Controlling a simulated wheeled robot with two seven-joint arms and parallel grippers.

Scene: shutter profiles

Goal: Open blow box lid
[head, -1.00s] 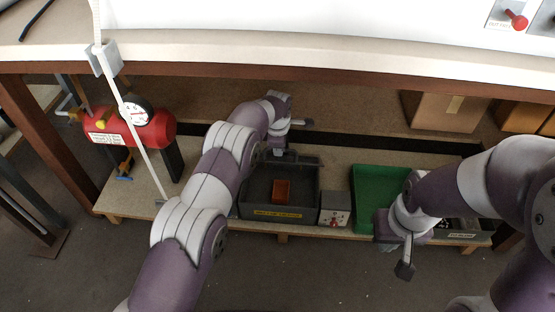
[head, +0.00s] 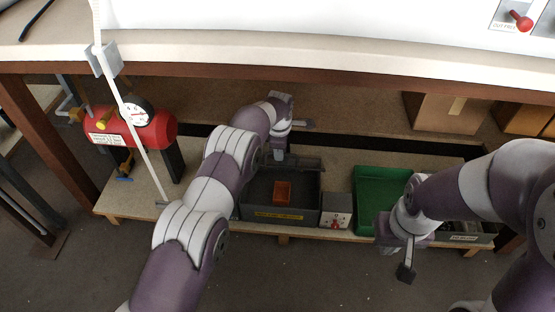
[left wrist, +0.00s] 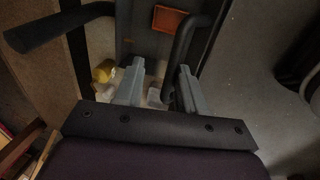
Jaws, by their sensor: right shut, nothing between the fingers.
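The blow box (head: 283,218) is a dark grey open-topped box with a yellow label, on the low shelf in the head view. An orange-red block (head: 283,190) lies inside; it also shows in the left wrist view (left wrist: 168,19). A dark lid-like panel (head: 308,164) is at the box's back edge, partly hidden by my left arm. My left gripper (head: 279,155) is above that back edge. In the left wrist view its grey fingers (left wrist: 160,85) are apart, with a dark curved bar (left wrist: 186,48) between or just beyond them; contact is unclear. My right gripper (head: 388,246) is shut and empty, in front of the green bin.
A small white box with a red mark (head: 336,212) stands right of the blow box, then a green bin (head: 368,215). A red tank with a gauge (head: 150,130) stands left. Cardboard boxes (head: 445,112) are at the back right.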

